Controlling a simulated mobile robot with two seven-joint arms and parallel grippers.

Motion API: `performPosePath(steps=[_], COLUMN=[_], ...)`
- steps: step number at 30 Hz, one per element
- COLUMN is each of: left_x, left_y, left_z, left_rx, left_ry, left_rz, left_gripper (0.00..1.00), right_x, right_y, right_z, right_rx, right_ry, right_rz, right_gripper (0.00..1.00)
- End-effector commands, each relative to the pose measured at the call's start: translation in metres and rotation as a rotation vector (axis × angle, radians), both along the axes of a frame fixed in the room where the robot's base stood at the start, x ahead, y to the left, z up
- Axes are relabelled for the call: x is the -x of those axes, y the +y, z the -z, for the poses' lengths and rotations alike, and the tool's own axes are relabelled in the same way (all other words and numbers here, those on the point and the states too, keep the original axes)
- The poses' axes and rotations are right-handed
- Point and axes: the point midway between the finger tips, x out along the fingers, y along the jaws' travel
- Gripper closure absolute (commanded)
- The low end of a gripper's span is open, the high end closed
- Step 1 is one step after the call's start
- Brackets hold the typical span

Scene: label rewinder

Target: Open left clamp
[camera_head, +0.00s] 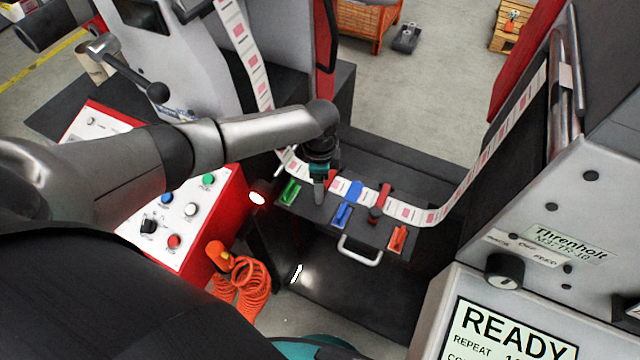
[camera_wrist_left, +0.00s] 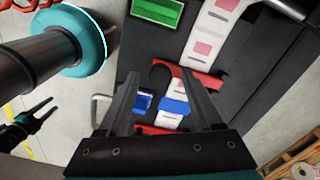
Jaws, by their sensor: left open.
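The left clamp (camera_wrist_left: 200,81) is red with a dark round knob and lies across the label web, between the green part and the blue parts. In the head view the left clamp (camera_head: 331,178) is partly hidden by my gripper. My left gripper (camera_head: 319,192) is over it, pointing down. The right clamp (camera_head: 379,203) is red and lies across the web further right. My right gripper (camera_wrist_left: 41,112) shows small at the wrist view's left, its fingers apart.
The label web (camera_head: 415,214) runs over a dark table with green (camera_head: 289,192), blue (camera_head: 342,214) and orange-red (camera_head: 397,238) parts along its front. A metal handle (camera_head: 360,252) sticks out in front. A red-edged control panel (camera_head: 205,215) stands left, a grey machine (camera_head: 560,215) right.

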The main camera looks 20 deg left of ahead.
Motion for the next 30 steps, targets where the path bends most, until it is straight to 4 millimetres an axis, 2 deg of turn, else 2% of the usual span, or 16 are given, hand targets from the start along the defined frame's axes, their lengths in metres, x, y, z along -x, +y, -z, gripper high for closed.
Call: performPosePath(steps=[8,26,30], left_x=[0.0002,0.0001,0.0001], left_y=[-0.0002,0.0,0.0], left_z=[0.0016,0.0013,0.0013], left_rx=[0.0,0.0,0.0], left_ry=[0.0,0.0,0.001], left_rz=[0.001,0.0,0.0], left_gripper=[0.33,0.99,1.0], right_x=[-0.0001,-0.0002,-0.0002], right_y=[0.0,0.0,0.0], right_z=[0.0002,0.0003,0.0003], right_rx=[0.0,0.0,0.0], right_ry=[0.0,0.0,0.0], right_rz=[0.0,0.0,0.0], right_gripper=[0.5,0.5,0.5])
